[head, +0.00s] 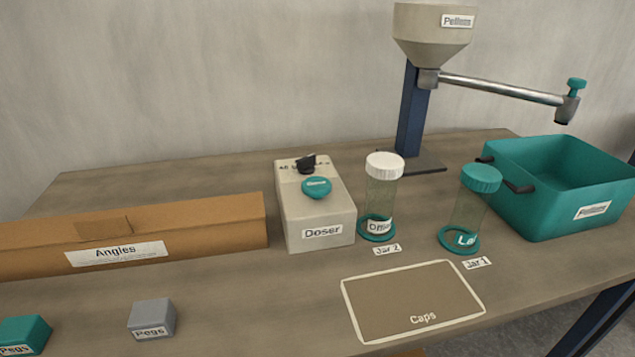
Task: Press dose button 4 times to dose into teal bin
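The dose button (317,187) is a round teal knob on the sloped top of the beige Doser box (321,233), with a black selector knob (306,163) behind it. The teal bin (592,211) stands at the right end of the table. A metal spout (500,88) runs from the beige hopper (431,35) on a blue post, and its outlet (565,109) hangs above the bin. The bin's inside looks empty from here, though its near floor is hidden. Neither of my grippers is in the head view.
Two clear jars stand right of the Doser: Jar 2 (379,200) with a white cap and Jar 1 (470,207) with a teal cap. A cardboard Angles box (190,232) lies left. Grey (152,318) and teal (20,335) Pegs blocks sit in front. The Caps area (413,298) is bare.

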